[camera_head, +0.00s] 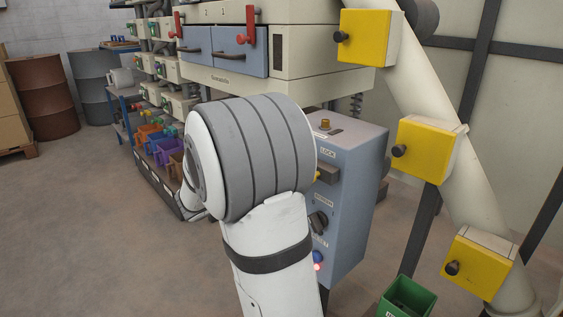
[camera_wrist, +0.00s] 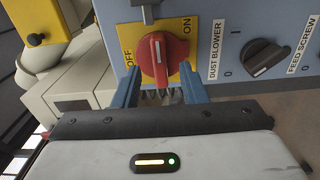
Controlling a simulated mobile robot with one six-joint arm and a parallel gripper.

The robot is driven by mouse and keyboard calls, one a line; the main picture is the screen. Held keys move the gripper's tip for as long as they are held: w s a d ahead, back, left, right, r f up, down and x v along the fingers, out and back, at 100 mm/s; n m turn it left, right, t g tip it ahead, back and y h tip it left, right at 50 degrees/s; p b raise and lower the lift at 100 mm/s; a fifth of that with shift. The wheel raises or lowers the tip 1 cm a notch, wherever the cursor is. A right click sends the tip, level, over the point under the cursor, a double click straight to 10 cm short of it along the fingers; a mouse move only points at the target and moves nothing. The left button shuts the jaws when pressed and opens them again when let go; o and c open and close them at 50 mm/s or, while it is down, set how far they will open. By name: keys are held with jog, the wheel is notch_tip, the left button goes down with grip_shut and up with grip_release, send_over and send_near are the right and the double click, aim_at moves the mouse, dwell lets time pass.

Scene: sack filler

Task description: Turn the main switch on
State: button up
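The main switch is a red rotary knob (camera_wrist: 164,58) on a yellow plate (camera_wrist: 139,30) in the wrist view. The plate reads OFF at left and ON at right. A white line on the knob's ridge runs up the picture, between the two words; I cannot tell which setting it marks. My gripper (camera_wrist: 163,84) is open, with one blue finger at each side of the knob's lower part. I cannot tell whether they touch it. In the head view my arm hides the gripper and the red knob on the blue-grey control box (camera_head: 352,207).
A black knob (camera_wrist: 265,57) sits right of the switch, between the labels DUST BLOWER and FEED SCREW. A grey part (camera_wrist: 150,12) juts out above the red knob. Yellow boxes (camera_head: 424,150) line a pipe at right. A green bin (camera_head: 407,298) stands low right.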

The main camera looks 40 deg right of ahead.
jog(key=shift+s+a, duration=0.15)
jog(key=shift+a, duration=1.55)
